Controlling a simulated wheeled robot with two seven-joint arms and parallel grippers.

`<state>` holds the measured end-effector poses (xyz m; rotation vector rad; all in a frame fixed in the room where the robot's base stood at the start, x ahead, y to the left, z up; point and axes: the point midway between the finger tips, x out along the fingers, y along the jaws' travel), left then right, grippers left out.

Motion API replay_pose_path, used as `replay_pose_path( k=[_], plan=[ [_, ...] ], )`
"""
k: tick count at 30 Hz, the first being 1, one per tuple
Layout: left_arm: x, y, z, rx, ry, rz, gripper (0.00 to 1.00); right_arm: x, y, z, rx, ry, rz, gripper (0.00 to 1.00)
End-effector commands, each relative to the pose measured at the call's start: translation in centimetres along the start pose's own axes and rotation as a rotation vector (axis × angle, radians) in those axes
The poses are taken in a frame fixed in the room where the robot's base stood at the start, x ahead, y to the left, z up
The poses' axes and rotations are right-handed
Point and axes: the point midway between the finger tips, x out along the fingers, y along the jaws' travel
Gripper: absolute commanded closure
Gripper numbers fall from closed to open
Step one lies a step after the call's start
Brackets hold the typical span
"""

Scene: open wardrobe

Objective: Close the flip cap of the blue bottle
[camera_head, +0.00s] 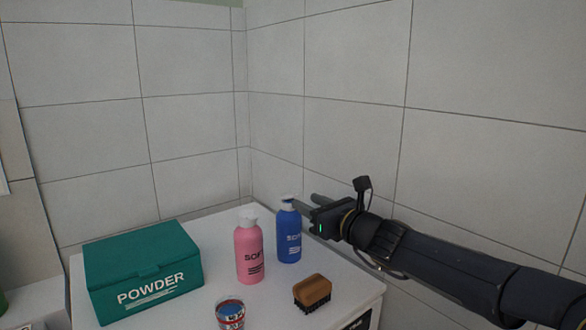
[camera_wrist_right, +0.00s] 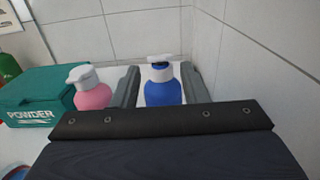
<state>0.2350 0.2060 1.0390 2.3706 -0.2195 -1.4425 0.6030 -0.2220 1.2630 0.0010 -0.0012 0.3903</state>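The blue bottle (camera_head: 288,236) stands upright on the white cabinet top, right of the pink bottle. Its white cap (camera_wrist_right: 159,60) shows above a blue neck in the right wrist view and looks raised, though the hinge is too small to make out. My right gripper (camera_head: 302,200) comes in from the right at the height of the cap. Its two fingers are spread, with the bottle's top showing between them in the wrist view; I cannot tell whether they touch it. My left gripper is not in view.
The pink bottle (camera_head: 249,252) with a white cap stands close on the left. A green powder box (camera_head: 143,268), a brush (camera_head: 312,291) and a glass (camera_head: 230,315) share the cabinet top (camera_head: 212,236). Tiled walls (camera_head: 340,100) close off the back and right.

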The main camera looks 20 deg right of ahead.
Motion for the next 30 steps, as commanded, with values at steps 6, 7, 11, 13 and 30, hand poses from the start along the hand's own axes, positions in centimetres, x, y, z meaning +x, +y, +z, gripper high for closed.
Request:
replay_pose_path(
  k=[6, 7, 11, 13, 30],
  plan=[
    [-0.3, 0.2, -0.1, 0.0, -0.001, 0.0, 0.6, 2.6, 0.2, -0.2, 0.003, 0.004, 0.004, 0.6],
    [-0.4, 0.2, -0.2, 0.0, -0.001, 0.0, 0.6, 3.1, 0.2, -0.1, 0.002, 0.004, 0.003, 0.6],
    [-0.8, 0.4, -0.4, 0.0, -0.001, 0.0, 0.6, 5.2, 0.2, -0.1, 0.002, 0.004, 0.003, 0.6],
    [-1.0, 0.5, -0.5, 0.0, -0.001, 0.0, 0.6, 6.1, 0.1, 0.0, 0.002, 0.003, 0.002, 0.6],
    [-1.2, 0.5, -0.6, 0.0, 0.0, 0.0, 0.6, 7.7, 0.1, -0.1, 0.0, 0.002, 0.0, 0.74]
  ],
)
